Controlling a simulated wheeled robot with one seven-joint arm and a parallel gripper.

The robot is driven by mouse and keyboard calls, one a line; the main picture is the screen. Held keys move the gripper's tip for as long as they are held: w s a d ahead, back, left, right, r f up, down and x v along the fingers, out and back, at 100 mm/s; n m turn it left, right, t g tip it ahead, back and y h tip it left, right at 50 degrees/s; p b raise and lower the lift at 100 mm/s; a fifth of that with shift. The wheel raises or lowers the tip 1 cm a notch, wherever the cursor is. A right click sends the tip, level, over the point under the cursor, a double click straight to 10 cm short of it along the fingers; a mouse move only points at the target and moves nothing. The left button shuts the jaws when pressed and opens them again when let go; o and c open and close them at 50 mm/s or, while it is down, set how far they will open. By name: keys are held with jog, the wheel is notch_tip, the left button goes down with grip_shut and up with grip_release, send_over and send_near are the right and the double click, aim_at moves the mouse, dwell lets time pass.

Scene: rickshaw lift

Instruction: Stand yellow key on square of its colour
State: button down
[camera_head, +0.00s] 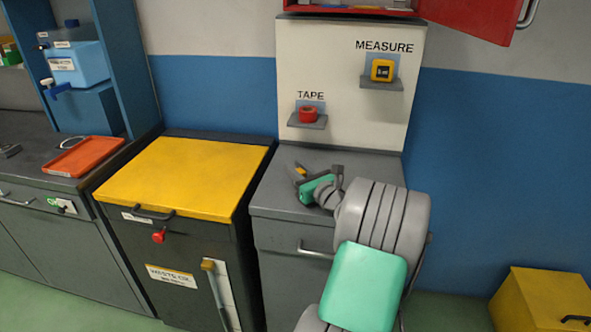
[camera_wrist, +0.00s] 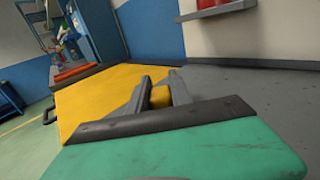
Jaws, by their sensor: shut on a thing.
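My gripper (camera_head: 304,177) is above the grey cabinet top. In the wrist view my gripper (camera_wrist: 160,84) has its two fingers on either side of a small yellow piece (camera_wrist: 160,97), which looks like the yellow key. In the head view a small yellow-orange bit of the key (camera_head: 299,170) shows at the fingertips. Most of the key is hidden by the fingers, so its shape and tilt cannot be told. I cannot make out a yellow square on any surface.
A yellow-topped cabinet (camera_head: 190,175) stands left of the grey cabinet (camera_head: 277,205). A white board carries a red tape (camera_head: 307,115) and a yellow measure (camera_head: 382,70) on small shelves. An open red wall cabinet (camera_head: 470,15) hangs above. An orange tray (camera_head: 85,156) lies far left.

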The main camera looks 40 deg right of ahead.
jog(key=c, duration=1.2)
grip_release()
jog(key=shift+f, duration=0.15)
jog(key=shift+o, duration=0.2)
